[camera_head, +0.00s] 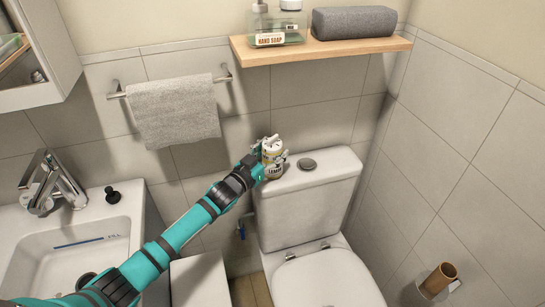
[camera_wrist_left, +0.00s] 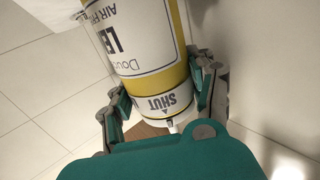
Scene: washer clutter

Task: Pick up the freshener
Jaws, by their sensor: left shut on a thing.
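The freshener (camera_head: 273,150) is a white and yellow can with a lemon label, upright at the left end of the toilet tank top in the head view. I cannot tell whether it touches the tank. In the left wrist view the freshener (camera_wrist_left: 147,55) fills the upper middle, its lettering upside down. My left gripper (camera_head: 266,158) is at the can, its fingers on both sides of it. In the wrist view the left gripper (camera_wrist_left: 160,98) is shut on the can. My right gripper is out of view.
The toilet tank (camera_head: 310,205) has a flush button (camera_head: 307,164) right of the can. A towel (camera_head: 175,110) hangs left. The sink (camera_head: 60,250) is at lower left.

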